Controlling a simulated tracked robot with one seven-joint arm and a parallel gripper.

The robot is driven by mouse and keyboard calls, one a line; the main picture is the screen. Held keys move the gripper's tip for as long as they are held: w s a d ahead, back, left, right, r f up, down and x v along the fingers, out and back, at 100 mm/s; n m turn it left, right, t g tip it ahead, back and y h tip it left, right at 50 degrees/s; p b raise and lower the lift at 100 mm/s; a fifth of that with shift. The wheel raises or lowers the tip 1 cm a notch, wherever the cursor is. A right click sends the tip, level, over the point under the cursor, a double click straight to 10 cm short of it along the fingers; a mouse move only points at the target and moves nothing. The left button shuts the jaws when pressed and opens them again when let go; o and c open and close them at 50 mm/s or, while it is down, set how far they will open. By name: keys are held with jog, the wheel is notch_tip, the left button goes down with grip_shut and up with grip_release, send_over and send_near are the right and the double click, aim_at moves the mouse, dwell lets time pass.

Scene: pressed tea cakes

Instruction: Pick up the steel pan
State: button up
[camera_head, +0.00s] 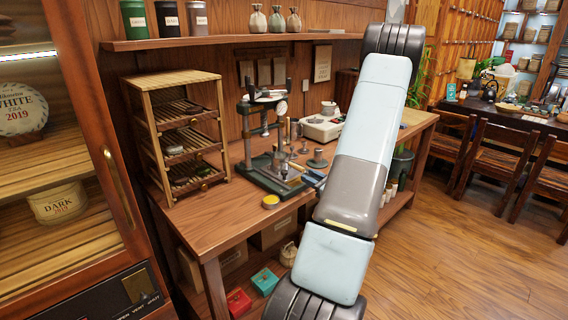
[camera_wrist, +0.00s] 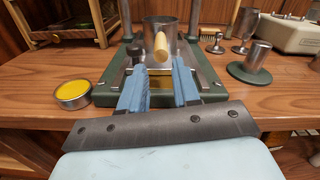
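The steel pan (camera_wrist: 154,27) stands on the press's dark green base in the wrist view, between the two columns. Its pale wooden handle (camera_wrist: 161,46) points toward me. My gripper (camera_wrist: 160,70) is open, with its two blue fingers apart and pointing at the pan. The handle's end lies between and just beyond the fingertips; I see no contact. In the head view my gripper (camera_head: 314,179) is at the bench's front edge, mostly behind my arm. The pan is small and hard to make out there.
The press (camera_head: 272,165) stands on the wooden bench (camera_head: 225,215). A tin with yellow contents (camera_wrist: 73,94) is left of the base. A round green stand with a steel cylinder (camera_wrist: 252,66) is right. A slatted rack (camera_head: 180,130) and white scale (camera_head: 320,126) are nearby.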

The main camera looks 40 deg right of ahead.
aim_at(290, 164)
jog(key=w, duration=0.3)
jog(key=shift+w+a, duration=0.1)
jog(key=shift+a, duration=0.05)
jog(key=shift+w+a+r, duration=0.1)
jog(key=shift+w+r, duration=0.1)
jog(key=shift+w, duration=1.15)
jog(key=shift+w+r, duration=0.2)
jog(key=shift+w, duration=1.1)
grip_shut()
